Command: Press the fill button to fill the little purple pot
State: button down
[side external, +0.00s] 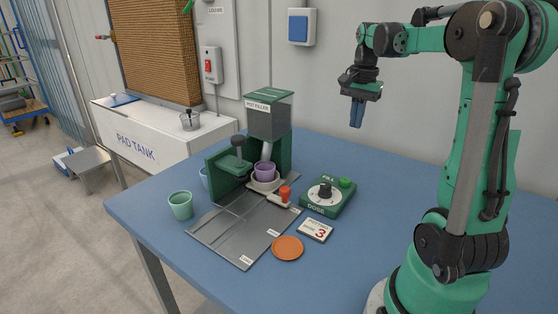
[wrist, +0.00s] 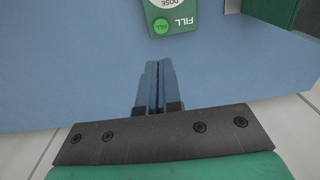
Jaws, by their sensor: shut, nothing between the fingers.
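The green fill button (side external: 345,183) sits on a green control box (side external: 334,207) with a black dose knob (side external: 325,190). The button also shows in the wrist view (wrist: 161,26), at the top, beyond my fingertips. The little purple pot (side external: 264,171) stands in a pale holder (side external: 262,186) under the spout of the pot filler (side external: 268,117). My gripper (side external: 356,124) points down, well above the table, behind the control box in the side view. Its blue fingers (wrist: 158,72) are shut together and empty.
A red-knobbed lever (side external: 285,193) stands beside the pot. The blue table (side external: 410,182) is clear behind the box.

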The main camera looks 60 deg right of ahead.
aim_at(346, 180)
jog(key=shift+f, duration=0.1)
notch_tip(346, 180, down, 14)
jog(key=shift+w+d+r, duration=0.1)
jog(key=shift+w, duration=0.05)
dwell(0.6)
jog(key=shift+f, duration=1.05)
notch_tip(346, 180, up, 14)
jog(key=shift+r, duration=0.2)
dwell(0.6)
